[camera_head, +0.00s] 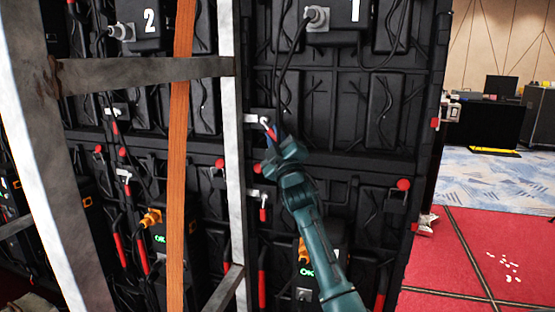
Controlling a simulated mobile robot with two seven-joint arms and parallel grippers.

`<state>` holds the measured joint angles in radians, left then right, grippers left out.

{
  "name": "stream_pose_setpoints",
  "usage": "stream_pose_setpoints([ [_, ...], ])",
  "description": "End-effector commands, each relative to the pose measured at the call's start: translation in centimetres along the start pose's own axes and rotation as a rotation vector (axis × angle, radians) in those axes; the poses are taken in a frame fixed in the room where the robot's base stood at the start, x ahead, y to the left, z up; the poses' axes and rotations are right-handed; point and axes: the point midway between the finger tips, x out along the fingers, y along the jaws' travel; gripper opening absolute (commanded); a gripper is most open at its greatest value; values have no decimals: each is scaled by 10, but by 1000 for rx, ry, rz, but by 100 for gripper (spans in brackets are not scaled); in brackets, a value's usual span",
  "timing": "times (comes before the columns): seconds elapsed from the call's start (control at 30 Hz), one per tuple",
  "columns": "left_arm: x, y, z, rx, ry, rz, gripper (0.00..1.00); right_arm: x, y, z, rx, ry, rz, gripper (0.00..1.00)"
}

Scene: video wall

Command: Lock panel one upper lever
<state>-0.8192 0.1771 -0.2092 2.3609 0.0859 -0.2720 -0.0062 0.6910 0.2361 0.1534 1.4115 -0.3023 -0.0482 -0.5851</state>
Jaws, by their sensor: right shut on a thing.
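Panel one (335,85) is a black video-wall panel whose box is marked "1" (355,12). Its upper lever (264,120), with a pale mount and a reddish tip, is at the panel's left edge beside the grey upright. My right gripper (271,138), at the end of the teal arm rising from the bottom, is at this lever and shut on it. The gripper covers most of the lever's handle, so its exact angle is hidden. My left gripper is not in view.
A grey metal frame upright (231,150) and an orange strap (180,150) stand left of my right arm. Another lever (263,208) hangs lower down. Panel two's box (148,22) and cables are at left. Open red carpet (480,250) lies at right.

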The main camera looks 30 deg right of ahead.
Motion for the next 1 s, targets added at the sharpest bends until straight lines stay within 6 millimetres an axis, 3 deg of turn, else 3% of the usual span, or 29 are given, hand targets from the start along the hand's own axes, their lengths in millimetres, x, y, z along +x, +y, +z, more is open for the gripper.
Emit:
stream_pose_setpoints([
  [0.07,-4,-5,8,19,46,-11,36,-5,-12,4,49,-2,42,0],
  [0.47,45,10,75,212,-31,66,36,0,-27,-1,290,-3,277,0],
  [0.7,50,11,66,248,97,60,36,6,-32,-7,425,-3,414,0],
  [1.0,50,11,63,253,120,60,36,10,-36,-10,536,-3,530,0],
])
